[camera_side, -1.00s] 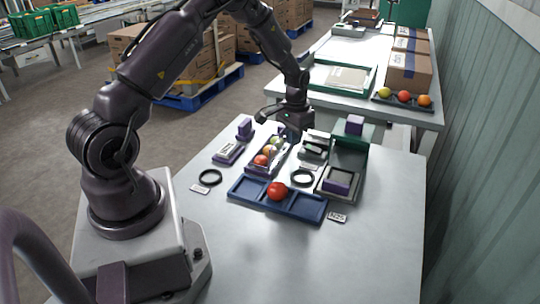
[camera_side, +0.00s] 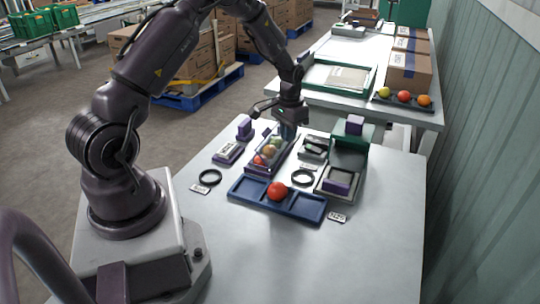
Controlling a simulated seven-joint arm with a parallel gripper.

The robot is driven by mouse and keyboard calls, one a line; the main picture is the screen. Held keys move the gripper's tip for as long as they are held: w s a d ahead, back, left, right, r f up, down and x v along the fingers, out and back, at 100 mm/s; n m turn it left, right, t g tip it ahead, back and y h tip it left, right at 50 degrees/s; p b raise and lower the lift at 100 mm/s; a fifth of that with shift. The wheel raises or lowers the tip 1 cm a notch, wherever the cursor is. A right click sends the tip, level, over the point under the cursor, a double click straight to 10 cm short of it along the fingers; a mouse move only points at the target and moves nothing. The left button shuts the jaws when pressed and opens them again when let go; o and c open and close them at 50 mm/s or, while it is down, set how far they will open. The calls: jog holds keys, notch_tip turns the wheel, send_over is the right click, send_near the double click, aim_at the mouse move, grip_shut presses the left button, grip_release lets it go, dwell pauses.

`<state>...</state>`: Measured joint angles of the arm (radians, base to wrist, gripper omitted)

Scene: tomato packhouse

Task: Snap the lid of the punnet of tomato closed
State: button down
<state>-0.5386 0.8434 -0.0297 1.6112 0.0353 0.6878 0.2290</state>
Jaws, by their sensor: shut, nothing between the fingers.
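The punnet (camera_side: 251,170) is a narrow purple-edged tray with several red, orange and green tomatoes (camera_side: 268,152) in it, left of centre on the near table. The tomatoes look duller and greyer, as if behind a clear lid; whether its edge is fastened I cannot tell at this size. My gripper (camera_side: 287,134) points down at the far right end of the punnet, shut and empty. Its fingertips are close to the punnet's far rim; contact is not clear.
A blue divided tray (camera_side: 300,207) holding one red tomato (camera_side: 277,191) lies in front. The near right tabletop is clear.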

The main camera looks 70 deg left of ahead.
notch_tip(320, 180, up, 7)
dwell(0.6)
jog(key=shift+r, duration=0.1)
jog(key=s+d+r+m+t, duration=0.3)
jog(key=s+d+r+t, duration=0.2)
jog(key=s+d+r, duration=1.4)
jog(key=d, duration=0.3)
jog(key=shift+s+d+r+t, duration=0.2)
jog(key=shift+s+r+t, duration=0.1)
jog(key=shift+s, duration=0.1)
